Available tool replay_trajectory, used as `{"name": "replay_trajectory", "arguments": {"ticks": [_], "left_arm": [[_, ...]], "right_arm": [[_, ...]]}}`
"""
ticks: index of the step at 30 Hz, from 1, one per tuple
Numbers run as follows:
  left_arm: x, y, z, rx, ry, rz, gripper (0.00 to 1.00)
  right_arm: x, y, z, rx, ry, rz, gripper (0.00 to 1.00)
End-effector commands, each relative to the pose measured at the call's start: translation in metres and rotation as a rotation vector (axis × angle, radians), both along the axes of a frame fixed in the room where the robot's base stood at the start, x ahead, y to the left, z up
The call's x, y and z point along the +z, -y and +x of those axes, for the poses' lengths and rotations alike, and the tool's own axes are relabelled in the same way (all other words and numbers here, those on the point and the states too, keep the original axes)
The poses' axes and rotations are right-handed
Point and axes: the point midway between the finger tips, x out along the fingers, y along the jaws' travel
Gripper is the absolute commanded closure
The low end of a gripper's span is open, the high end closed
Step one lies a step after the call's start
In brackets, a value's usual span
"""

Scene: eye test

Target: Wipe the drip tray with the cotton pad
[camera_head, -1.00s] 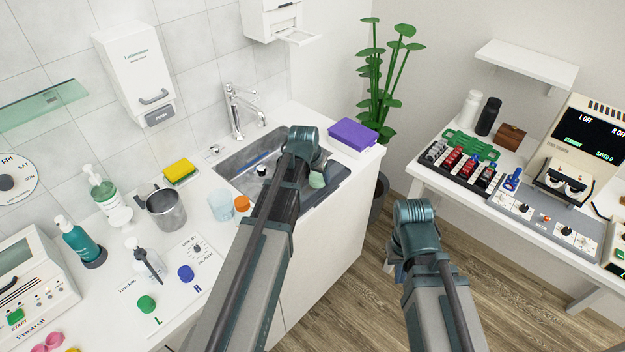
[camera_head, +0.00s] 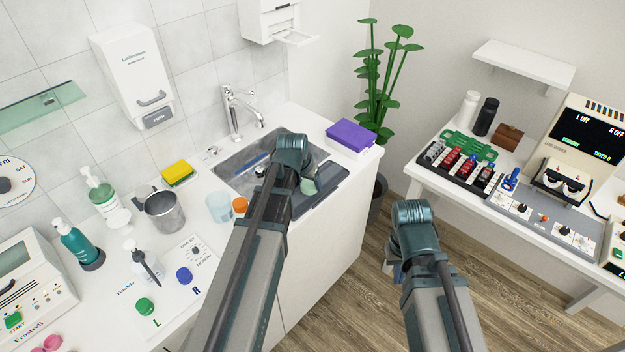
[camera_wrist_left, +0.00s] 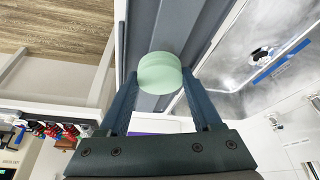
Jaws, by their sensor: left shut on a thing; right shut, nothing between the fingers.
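The cotton pad (camera_head: 308,188) is a pale green disc, held over the dark grey drip tray (camera_head: 332,180) at the right part of the sink. My left gripper (camera_wrist_left: 160,76) is shut on the cotton pad, with one finger at each side of it in the left wrist view. The ribbed drip tray (camera_wrist_left: 205,22) lies behind the pad there; I cannot tell whether the pad touches it. In the head view my left wrist hides most of its fingers. My right gripper (camera_head: 396,272) is shut and empty over the floor, mostly hidden by its wrist.
The steel sink (camera_head: 232,172) with a tap (camera_head: 235,110) lies left of the tray. A purple box (camera_head: 351,135) stands close at the right. A steel jug (camera_head: 164,212), a beaker (camera_head: 220,206) and an orange-labelled jar (camera_head: 240,206) stand on the counter at the left.

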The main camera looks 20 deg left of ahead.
Motion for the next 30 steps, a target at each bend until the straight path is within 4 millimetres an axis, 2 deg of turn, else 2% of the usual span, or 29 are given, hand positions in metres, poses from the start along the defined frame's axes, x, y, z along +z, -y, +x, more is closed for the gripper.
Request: {"name": "replay_trajectory", "arguments": {"ticks": [8,19,30], "left_arm": [[0.0,-0.003,-0.007,0.0,-0.004,0.001,0.79],[0.001,-0.014,-0.034,0.001,-0.003,0.001,0.79],[0.003,-0.015,-0.034,0.0,-0.002,0.0,0.79]], "right_arm": [[0.0,0.0,0.0,0.0,0.0,0.0,1.0],[0.001,0.0,0.0,0.0,0.0,0.0,1.0],[0.003,0.0,0.0,0.0,0.0,0.0,1.0]]}}
